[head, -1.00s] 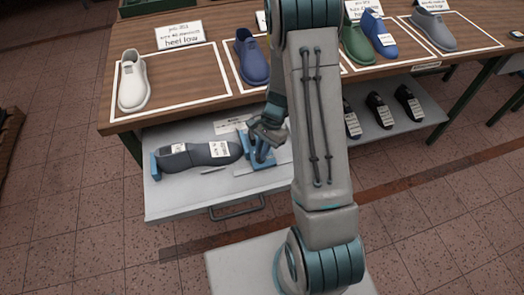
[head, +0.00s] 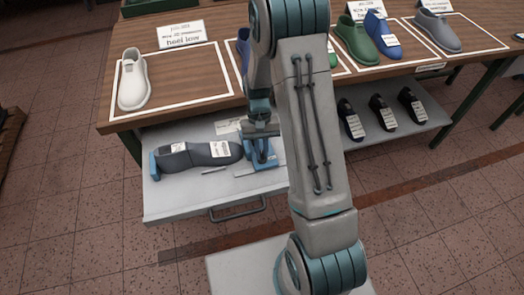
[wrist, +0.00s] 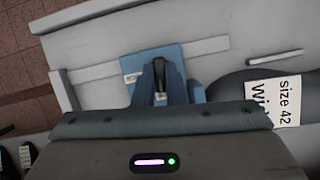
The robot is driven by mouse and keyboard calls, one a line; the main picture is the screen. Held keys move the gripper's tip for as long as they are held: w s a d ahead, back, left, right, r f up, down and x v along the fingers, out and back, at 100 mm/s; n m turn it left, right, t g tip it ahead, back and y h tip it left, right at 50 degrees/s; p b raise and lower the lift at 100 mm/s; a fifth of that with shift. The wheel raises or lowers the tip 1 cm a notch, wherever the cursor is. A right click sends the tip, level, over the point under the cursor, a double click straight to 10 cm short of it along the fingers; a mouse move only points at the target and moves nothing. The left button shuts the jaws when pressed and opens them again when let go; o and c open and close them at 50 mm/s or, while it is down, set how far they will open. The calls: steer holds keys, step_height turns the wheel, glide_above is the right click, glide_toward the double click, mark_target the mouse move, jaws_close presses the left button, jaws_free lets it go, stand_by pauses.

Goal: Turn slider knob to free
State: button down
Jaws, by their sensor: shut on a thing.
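The blue slider block (head: 262,160) sits on the pulled-out grey tray, at the right end of a dark grey shoe last (head: 200,154). In the wrist view the slider block (wrist: 134,66) carries a small white label, and its dark knob (wrist: 160,72) shows between two blue uprights. My gripper (head: 263,134) points down on top of the slider and is shut on the knob. The fingertips are mostly hidden, and I cannot read the knob's setting. The last lies on its side with white labels; its "size 42" label (wrist: 275,100) shows in the wrist view.
A blue end stop (head: 154,165) stands at the last's left end. A thin light rod (head: 214,170) lies on the tray (head: 185,203). The table above holds a white shoe (head: 132,80) and green and blue shoes. Dark lasts stand on a shelf at right.

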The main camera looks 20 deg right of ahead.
steer(key=shift+n+h, duration=0.3)
steer(key=shift+n, duration=0.5)
steer(key=c, duration=1.5)
jaws_free()
steer(key=b+v, duration=0.1)
steer(key=v, duration=1.3)
steer(key=shift+s+a, duration=0.1)
